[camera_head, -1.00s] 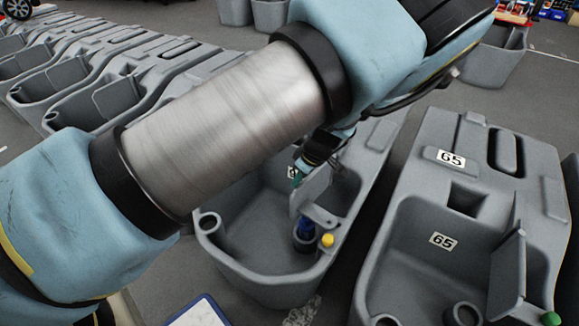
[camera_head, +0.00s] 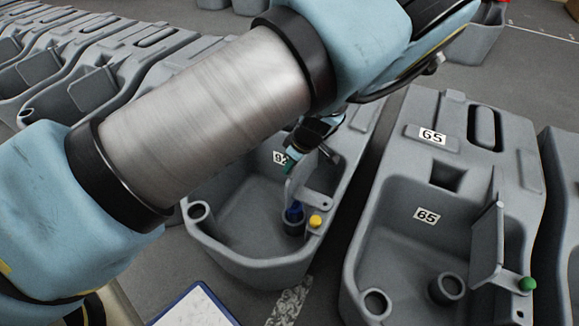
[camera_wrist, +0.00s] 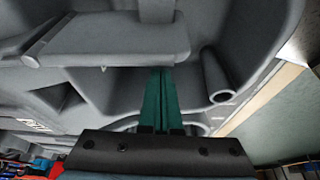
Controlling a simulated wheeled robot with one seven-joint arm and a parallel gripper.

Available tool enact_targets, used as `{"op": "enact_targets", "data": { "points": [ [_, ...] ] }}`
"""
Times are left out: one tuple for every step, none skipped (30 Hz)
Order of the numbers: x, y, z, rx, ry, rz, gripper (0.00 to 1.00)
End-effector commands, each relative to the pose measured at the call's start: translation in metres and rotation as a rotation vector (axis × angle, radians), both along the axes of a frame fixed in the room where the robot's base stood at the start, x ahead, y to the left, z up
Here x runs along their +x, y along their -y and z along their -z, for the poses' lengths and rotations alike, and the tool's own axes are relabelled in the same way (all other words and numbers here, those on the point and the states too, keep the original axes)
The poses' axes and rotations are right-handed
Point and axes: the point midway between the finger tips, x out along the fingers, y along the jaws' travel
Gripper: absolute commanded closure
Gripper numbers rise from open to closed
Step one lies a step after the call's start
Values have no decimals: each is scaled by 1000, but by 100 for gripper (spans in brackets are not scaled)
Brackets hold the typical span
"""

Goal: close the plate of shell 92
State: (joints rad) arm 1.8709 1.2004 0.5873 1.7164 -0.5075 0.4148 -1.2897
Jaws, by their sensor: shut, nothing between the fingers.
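Shell 92 (camera_head: 228,258) is the grey tank below my forearm, its number label (camera_head: 281,157) partly hidden by my arm. Its grey plate (camera_head: 298,181) stands raised at the right side of the basin. My gripper (camera_head: 289,167) has green fingers and is just above and left of the plate's top edge; I cannot tell if they touch. In the wrist view the green fingers (camera_wrist: 159,98) are shut with nothing between them, over the basin. A grey panel (camera_wrist: 110,40), seemingly the plate, crosses the upper part of that view.
A yellow knob (camera_head: 315,221) and a cup with a blue piece (camera_head: 294,211) sit by the plate. Shell 65 (camera_head: 400,190) stands close on the right, with a raised plate (camera_head: 487,243) and green knob. More shells line the upper left. A blue-edged board (camera_head: 195,305) lies in front.

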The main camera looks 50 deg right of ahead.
Motion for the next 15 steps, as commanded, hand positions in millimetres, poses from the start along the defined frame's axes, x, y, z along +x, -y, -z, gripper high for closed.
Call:
{"op": "enact_targets", "data": {
  "points": [
    [6,0,-1,-1,0,-2,100],
    [10,-1,-2,-1,0,-3,100],
    [16,-2,-3,-2,0,-5,100],
    [22,-2,-4,-2,0,-6,100],
    [28,-3,-5,-2,0,-5,100],
    [36,-4,-6,-1,0,-5,100],
    [42,-5,-7,-1,-1,-5,100],
    [49,-6,-9,-1,-1,-6,100],
    [43,-3,-17,-4,-1,2,100],
    [41,-2,-22,-4,0,3,100],
    [38,-2,-27,-4,0,3,100],
    [36,-1,-35,-5,0,2,100],
    [34,-1,-40,-4,0,1,100],
    [32,-1,-45,-3,1,2,100],
    [29,0,-53,-3,-1,3,100]
  ]
}}
